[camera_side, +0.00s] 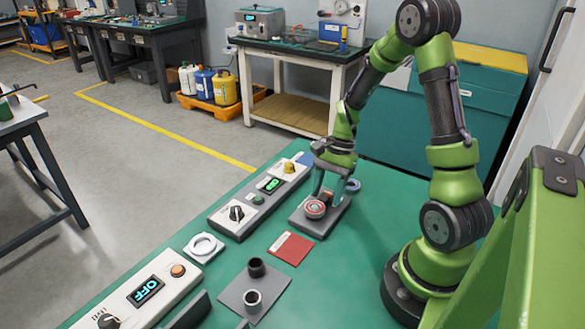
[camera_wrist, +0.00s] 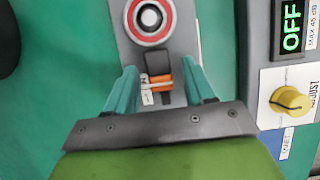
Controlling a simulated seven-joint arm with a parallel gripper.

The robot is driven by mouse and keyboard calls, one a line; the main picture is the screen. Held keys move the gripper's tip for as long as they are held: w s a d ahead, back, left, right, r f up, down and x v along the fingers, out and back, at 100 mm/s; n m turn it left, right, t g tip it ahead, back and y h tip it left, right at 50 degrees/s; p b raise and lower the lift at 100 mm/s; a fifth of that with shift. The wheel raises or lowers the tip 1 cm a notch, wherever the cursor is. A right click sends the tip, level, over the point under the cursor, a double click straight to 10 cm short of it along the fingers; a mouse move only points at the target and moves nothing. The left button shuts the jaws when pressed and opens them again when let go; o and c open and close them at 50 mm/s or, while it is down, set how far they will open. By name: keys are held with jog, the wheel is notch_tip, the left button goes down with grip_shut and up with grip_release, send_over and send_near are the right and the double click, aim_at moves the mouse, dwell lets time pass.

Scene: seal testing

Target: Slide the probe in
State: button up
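A grey block (camera_side: 325,222) carries a round socket with red and white rings (camera_side: 315,209). The ringed socket also shows at the top of the wrist view (camera_wrist: 150,18). A small dark piece with orange and white parts (camera_wrist: 162,82), perhaps the probe, lies on the block just below the rings. My gripper (camera_wrist: 160,80) is over the block, its two teal fingers on either side of this piece with gaps visible. In the side view my gripper (camera_side: 333,185) is low beside the rings. It hides the small piece there.
A grey panel with a green display (camera_side: 270,185) and a yellow knob (camera_side: 290,167) runs close alongside the block. A red card (camera_side: 290,248), a white ring plate (camera_side: 204,247) and a grey plate with two cups (camera_side: 265,299) lie nearer the front.

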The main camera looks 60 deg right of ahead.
jog(key=shift+d+r, duration=0.1)
jog(key=shift+d, duration=0.05)
jog(key=v, duration=1.6)
jog(key=shift+r, duration=0.35)
jog(key=r+n+t+h, duration=0.2)
jog(key=n+t+h, duration=0.1)
jog(key=n, duration=0.4)
send_over(324, 201)
jog(key=s+a+r+n+t, duration=0.2)
jog(key=a+n, duration=0.1)
jog(key=a, duration=0.3)
jog(key=s+a+r+n+t, duration=0.2)
jog(key=a+n, duration=0.2)
jog(key=a, duration=0.2)
jog(key=shift+s+a, duration=0.2)
jog(key=shift+s, duration=0.1)
jog(key=shift+o, duration=0.3)
